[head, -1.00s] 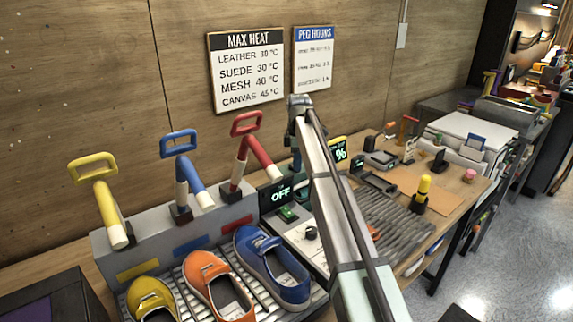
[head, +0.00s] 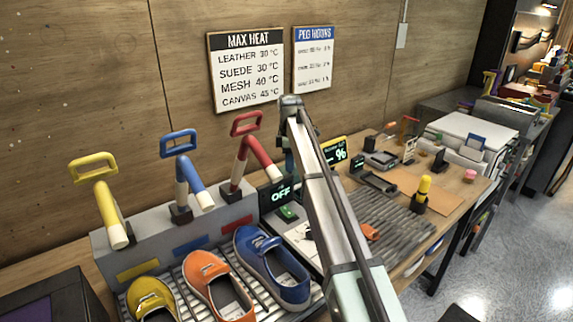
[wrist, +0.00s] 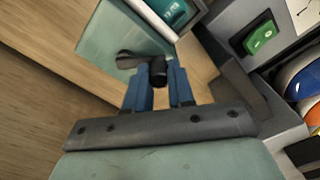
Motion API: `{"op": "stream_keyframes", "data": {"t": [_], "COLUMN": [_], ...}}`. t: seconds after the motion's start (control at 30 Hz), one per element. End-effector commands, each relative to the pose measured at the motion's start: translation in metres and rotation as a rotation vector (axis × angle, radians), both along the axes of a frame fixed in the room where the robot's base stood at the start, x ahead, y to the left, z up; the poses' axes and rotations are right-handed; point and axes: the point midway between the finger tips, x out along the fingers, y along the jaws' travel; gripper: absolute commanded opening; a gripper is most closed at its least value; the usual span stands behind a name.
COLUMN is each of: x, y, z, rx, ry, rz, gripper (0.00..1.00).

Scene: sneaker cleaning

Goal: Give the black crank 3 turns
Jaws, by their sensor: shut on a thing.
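The black crank (wrist: 158,70) shows in the wrist view as a dark knob with a short dark arm to its left, in front of a pale green panel (wrist: 105,35). My gripper (wrist: 160,84) has its two blue fingers closed on the knob. In the head view my arm hides the crank and most of the gripper.
A green switch (wrist: 262,37) is close to the right in the wrist view. In the head view, a screen reads OFF (head: 280,193) and a percent screen (head: 336,152) stands behind my arm. Several shoes, including a blue one (head: 270,268), sit on a rack at the front.

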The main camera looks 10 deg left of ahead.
Motion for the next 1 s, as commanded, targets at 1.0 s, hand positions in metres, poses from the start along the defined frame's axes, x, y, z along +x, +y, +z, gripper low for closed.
{"op": "stream_keyframes", "data": {"t": [1.0], "x": [0.007], "y": [0.018], "z": [0.000], "rx": [0.000], "ry": [-0.005], "rz": [-0.002], "gripper": [0.14]}}
